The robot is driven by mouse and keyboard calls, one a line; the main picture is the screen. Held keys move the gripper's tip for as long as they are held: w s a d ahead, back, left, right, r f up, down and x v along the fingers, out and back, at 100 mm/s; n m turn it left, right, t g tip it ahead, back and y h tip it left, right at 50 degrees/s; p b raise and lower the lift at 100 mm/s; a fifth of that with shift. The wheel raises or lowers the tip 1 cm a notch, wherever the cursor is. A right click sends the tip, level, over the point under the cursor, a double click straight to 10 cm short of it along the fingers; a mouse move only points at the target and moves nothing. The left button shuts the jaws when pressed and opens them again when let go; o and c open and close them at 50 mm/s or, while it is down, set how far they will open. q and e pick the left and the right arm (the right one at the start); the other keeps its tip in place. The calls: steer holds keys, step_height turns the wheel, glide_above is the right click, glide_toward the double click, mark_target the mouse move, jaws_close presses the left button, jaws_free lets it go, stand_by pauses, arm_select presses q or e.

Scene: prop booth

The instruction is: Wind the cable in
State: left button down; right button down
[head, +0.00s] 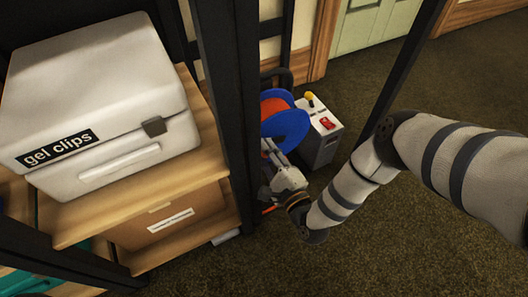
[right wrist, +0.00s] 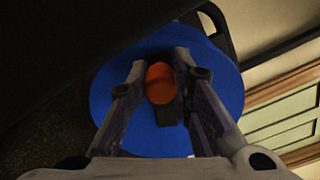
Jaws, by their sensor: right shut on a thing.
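The cable reel (head: 287,124) has blue side discs, with orange-red cable (head: 272,106) wound between them. It stands low beside the shelf upright. My right gripper (head: 268,145) reaches down to the reel's near side. In the right wrist view, the reel's blue disc (right wrist: 110,95) fills the middle. There my right gripper (right wrist: 159,75) is shut on the orange crank knob (right wrist: 160,84), which sits between its fingers. A short orange strip (head: 268,209) shows on the floor below the gripper; it may be cable. The gripper hides part of the reel. My left gripper is out of view.
A grey box (head: 320,142) with a red switch and yellow knob stands right of the reel. A wooden shelf (head: 95,212) with a white "gel clips" case (head: 90,100) fills the left. Dark uprights (head: 232,85) stand close to the reel. Carpet at lower right is clear.

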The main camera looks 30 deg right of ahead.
steer(key=shift+a+r, duration=0.1)
steer(key=shift+a, duration=0.05)
stand_by(0.3)
steer(key=c, duration=1.4)
jaws_free()
steer(key=s, duration=1.2)
steer(key=shift+d, duration=0.25)
